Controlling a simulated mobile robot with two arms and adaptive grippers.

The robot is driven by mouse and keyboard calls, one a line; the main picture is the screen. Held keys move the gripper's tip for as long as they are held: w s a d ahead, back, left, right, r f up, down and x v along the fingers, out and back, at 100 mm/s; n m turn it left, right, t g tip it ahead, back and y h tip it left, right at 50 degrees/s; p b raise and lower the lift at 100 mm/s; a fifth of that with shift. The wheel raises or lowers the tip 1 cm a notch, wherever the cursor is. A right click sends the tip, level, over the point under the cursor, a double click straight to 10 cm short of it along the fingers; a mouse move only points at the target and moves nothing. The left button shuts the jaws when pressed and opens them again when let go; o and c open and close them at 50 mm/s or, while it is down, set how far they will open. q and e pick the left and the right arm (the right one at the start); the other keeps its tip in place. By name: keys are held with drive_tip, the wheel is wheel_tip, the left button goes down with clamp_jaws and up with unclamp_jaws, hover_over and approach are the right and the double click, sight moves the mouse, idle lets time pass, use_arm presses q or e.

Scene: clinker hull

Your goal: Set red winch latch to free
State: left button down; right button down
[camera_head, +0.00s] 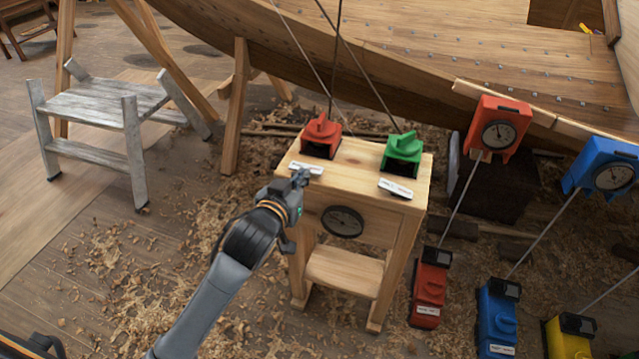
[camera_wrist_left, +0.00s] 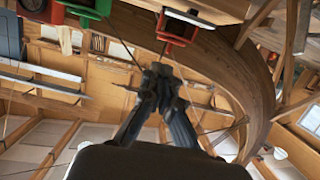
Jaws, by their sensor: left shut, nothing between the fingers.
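A red winch (camera_head: 321,140) with a raised red piece on top sits on the wooden stand, left of a green winch (camera_head: 402,155). I cannot tell its latch setting. My left gripper (camera_head: 302,176) is at the stand's front left edge, just in front of the red winch, partly over a white label (camera_head: 306,168). In the left wrist view, the gripper (camera_wrist_left: 160,72) is shut and empty. A red winch (camera_wrist_left: 178,27) shows above it there, apart from the fingertips. My right gripper is not in view.
Dark lines run up from the winches past the wooden hull (camera_head: 400,55). A grey step stool (camera_head: 105,105) stands left. Floor left of the stand is open.

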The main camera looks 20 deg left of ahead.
use_arm(q)
hover_over(316, 171)
drive_tip(key=s, duration=0.2)
wheel_tip(316, 171, down, 2)
drive_tip(key=shift+d+f, duration=0.2)
drive_tip(key=shift+f, duration=0.95)
drive_tip(key=shift+d+f, duration=0.2)
drive_tip(key=shift+f, duration=0.9)
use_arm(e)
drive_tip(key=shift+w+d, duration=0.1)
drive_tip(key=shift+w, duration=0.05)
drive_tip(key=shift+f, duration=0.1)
